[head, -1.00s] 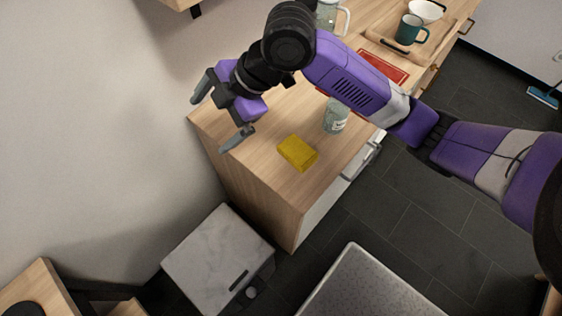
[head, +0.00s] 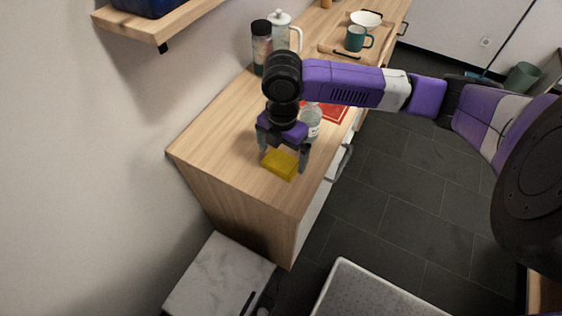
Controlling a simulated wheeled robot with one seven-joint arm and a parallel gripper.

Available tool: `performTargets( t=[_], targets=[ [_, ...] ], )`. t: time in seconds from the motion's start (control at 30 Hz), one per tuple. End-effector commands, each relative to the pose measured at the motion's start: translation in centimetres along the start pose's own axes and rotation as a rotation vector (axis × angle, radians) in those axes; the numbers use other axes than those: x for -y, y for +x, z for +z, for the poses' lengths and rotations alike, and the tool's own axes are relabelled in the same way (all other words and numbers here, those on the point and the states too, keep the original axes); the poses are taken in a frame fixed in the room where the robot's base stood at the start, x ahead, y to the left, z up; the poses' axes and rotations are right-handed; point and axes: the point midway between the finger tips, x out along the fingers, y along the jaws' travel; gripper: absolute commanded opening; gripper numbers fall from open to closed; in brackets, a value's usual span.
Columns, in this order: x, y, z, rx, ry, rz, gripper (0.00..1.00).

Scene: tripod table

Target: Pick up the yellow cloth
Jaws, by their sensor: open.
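The yellow cloth (head: 281,165) is a small folded block lying on the wooden counter (head: 215,170) near its front end. My gripper (head: 282,160) points down over the cloth with its jaws open. One finger shows at the cloth's left side and the other at its right. The far edge of the cloth is partly hidden behind my gripper. I cannot tell whether the fingers touch it.
A glass jar (head: 312,120) stands close behind my gripper, beside a red board (head: 334,112). Farther back are a dark-lidded container (head: 261,45), a glass press (head: 281,30), a green mug (head: 357,39) and a white bowl (head: 366,19). The counter's left part is bare.

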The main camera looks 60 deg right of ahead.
Motion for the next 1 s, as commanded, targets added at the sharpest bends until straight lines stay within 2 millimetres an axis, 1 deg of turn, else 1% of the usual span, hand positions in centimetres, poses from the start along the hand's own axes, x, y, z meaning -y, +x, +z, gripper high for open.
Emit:
performTargets(
  t=[0.1, 0.2, 0.43, 0.47, 0.5, 0.57, 0.6, 0.67, 0.7, 1.0],
  targets=[
    [0.0, 1.5, 0.0, -0.001, 0.002, -0.001, 1.00],
    [0.0, 2.2, 0.1, 0.000, 0.002, -0.001, 1.00],
    [0.0, 2.4, 0.0, -0.001, 0.001, 0.001, 1.00],
    [0.0, 2.4, 0.0, -0.001, 0.001, 0.001, 0.98],
    [0.0, 2.4, 0.0, -0.001, 0.001, 0.001, 0.90],
    [0.0, 2.4, 0.0, -0.001, 0.001, 0.001, 0.78],
    [0.0, 2.4, 0.0, -0.001, 0.001, 0.001, 0.71],
    [0.0, 2.4, 0.0, -0.001, 0.001, 0.001, 0.59],
    [0.0, 2.4, 0.0, -0.001, 0.001, 0.001, 0.51],
    [-0.1, 2.2, 0.0, 0.000, 0.001, 0.001, 0.51]
  ],
)
